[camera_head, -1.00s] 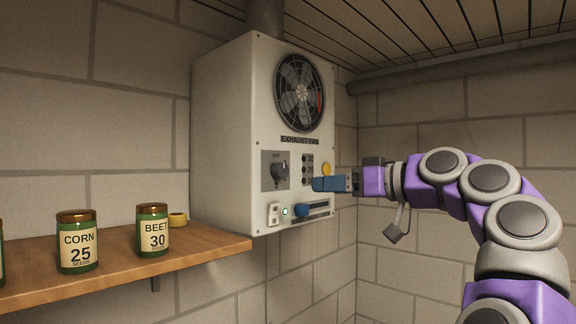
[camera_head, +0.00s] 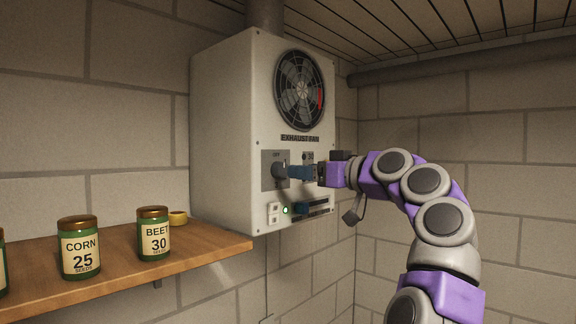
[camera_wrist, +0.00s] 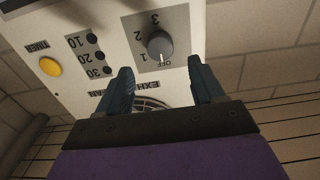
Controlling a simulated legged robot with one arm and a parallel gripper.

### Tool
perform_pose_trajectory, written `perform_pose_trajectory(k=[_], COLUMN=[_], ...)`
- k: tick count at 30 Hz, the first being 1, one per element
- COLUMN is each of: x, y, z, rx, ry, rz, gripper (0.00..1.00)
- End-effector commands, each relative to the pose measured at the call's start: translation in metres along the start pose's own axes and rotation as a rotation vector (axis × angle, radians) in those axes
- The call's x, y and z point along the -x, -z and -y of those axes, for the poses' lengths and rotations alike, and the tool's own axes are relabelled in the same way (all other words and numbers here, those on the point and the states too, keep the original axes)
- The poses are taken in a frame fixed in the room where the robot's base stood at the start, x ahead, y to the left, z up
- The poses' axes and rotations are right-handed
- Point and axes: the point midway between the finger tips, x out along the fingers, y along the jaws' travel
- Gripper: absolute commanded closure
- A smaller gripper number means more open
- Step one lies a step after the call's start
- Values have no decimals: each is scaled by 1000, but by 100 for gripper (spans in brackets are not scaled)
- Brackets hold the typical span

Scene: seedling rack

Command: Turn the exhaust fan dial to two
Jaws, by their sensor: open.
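The exhaust fan dial (camera_head: 278,170) is a dark round knob on a grey plate on the front of the white fan box (camera_head: 222,130). In the wrist view, which is turned upside down, the dial (camera_wrist: 160,46) has OFF, 1, 2 and 3 around it, and its pale mark appears to face OFF. My gripper (camera_wrist: 160,66) is open, with one blue finger toward each side of the dial and nothing held. In the head view my gripper (camera_head: 292,172) is close to the dial's right side. Whether the fingers touch the dial is unclear.
A fan grille (camera_head: 300,92) sits above the dial. A wooden shelf (camera_head: 205,247) with jars stands at the left.

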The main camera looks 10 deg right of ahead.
Motion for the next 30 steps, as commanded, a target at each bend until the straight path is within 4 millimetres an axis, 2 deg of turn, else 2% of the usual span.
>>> perform_pose_trajectory(k=[6,12,24,30], x=[-40,-60,-66,-66], y=[1,2,1,0], z=[-1,-1,-1,-1], rx=[-1,1,1,0], ry=[-1,-3,-2,-2], rz=[4,-1,-2,-1], gripper=[33,33,34,53])
